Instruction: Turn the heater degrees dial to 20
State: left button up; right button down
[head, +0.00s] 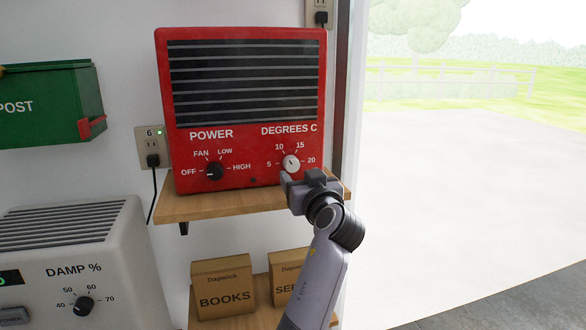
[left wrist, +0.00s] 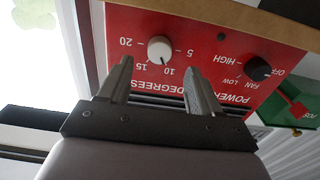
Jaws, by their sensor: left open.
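The red heater (head: 243,85) stands on a wooden shelf, with its DEGREES C dial low on the right of its face. The dial (head: 291,163) is a white round knob with a dark mark, labelled 5, 10, 15 and 20. The dial also shows upside down in the left wrist view (left wrist: 160,50), where its mark points about at 10. My left gripper (head: 300,178) is just below and in front of the dial. Its fingers (left wrist: 157,66) are open, one to each side of the dial in the picture, with nothing between them. My right gripper is not in view.
The black POWER knob (head: 214,171) is left of the dial on the same face. The shelf (head: 225,206) runs just below. A white DAMP % unit (head: 75,250), a green box (head: 45,105) and cardboard boxes (head: 222,287) are nearby. Open doorway space lies right.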

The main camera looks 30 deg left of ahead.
aim_at(293, 167)
pick_arm(q)
jog(key=shift+p+x, duration=0.3)
jog(key=shift+x, duration=2.6)
jog(key=c, duration=1)
